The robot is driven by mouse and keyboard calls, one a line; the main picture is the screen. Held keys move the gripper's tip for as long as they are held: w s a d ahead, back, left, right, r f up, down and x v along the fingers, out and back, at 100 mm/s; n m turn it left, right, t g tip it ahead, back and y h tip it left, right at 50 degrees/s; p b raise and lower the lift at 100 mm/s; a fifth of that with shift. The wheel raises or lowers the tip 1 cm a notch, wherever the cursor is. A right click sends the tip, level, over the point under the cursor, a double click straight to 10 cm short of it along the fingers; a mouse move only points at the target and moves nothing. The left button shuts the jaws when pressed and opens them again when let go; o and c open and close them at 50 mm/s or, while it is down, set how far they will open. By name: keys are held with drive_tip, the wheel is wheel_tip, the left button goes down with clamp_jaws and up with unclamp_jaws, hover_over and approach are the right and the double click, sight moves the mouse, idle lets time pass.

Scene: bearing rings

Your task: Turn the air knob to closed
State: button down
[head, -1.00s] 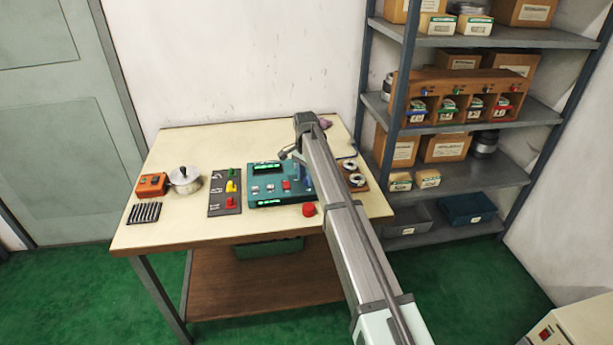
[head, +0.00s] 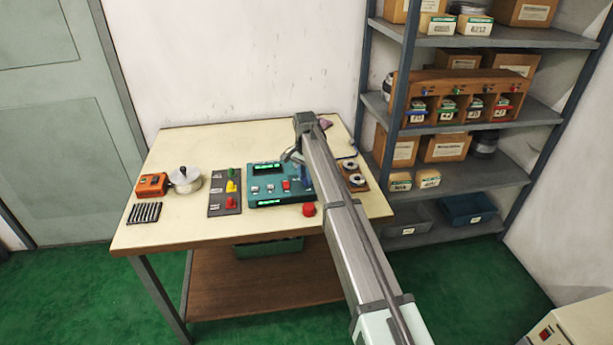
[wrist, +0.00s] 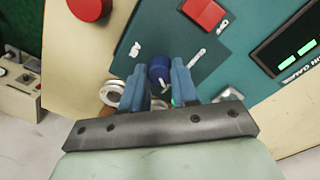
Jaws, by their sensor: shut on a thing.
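The teal control panel (head: 258,195) stands on the table. In the wrist view the panel (wrist: 230,65) fills the upper middle, tilted in the picture. A round dark blue knob (wrist: 159,68) sits on its darker plate, with small white markings around it. In the head view my arm partly hides the knob and fingers, so the knob's setting cannot be told there.
A red button (wrist: 204,14) and a green-lit display (wrist: 298,52) are near the knob. A red mushroom button (head: 308,209) stands at the panel's front. Metal rings on a wooden board (head: 353,174) lie right. A switch board (head: 224,205) is left.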

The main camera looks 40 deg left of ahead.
drive_tip(key=n, duration=0.4)
drive_tip(key=shift+n, duration=0.3)
drive_tip(key=n, duration=0.3)
drive_tip(key=shift+n, duration=0.3)
drive_tip(key=n, duration=0.4)
drive_tip(key=shift+n, duration=2)
drive_tip(key=c, duration=0.9)
unclamp_jaws()
drive_tip(key=shift+o, duration=0.2)
drive_tip(key=shift+r, duration=0.1)
